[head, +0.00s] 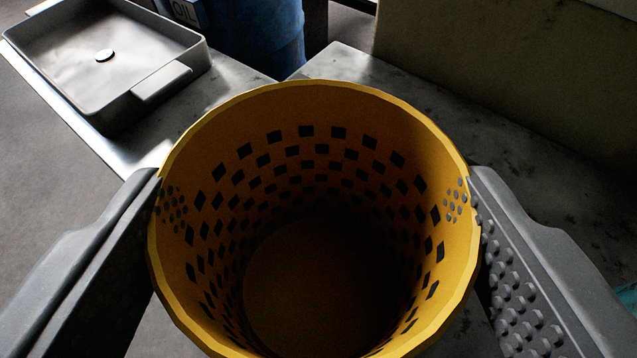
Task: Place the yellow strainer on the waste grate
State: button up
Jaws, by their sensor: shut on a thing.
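The yellow strainer (315,110) is a round, deep pot with rows of dark square holes in its wall. It fills the middle of the head view, its open top facing me and its floor in shadow. My gripper (315,200) is shut on the strainer, with one grey studded finger pressed against its left side and the other against its right side. The strainer hides what lies directly beneath it. I cannot make out a waste grate in this view.
A grey metal tray (60,62) with a round drain-like disc stands on the counter at upper left. A blue barrel (255,35) marked "OIL" is behind. A pale block or wall (500,70) rises at upper right.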

aim_at(326, 304)
jog(key=b, duration=0.2)
jog(key=s+f+b, duration=0.1)
jog(key=shift+a+f+y+b, duration=0.1)
jog(key=shift+f+y+b, duration=0.15)
jog(key=shift+y+b, duration=0.15)
jog(key=shift+w+d+f+n+y+p, duration=0.35)
jog(key=shift+f+n+p, duration=0.15)
jog(key=shift+f+n, duration=0.15)
jog(key=w+p, duration=0.1)
jog(key=p, duration=0.2)
jog(key=shift+w+a, duration=0.1)
jog(key=d+x, duration=0.1)
jog(key=x, duration=1)
jog(key=shift+w+d+f, duration=0.25)
jog(key=shift+w+f, duration=0.1)
jog(key=shift+f, duration=0.15)
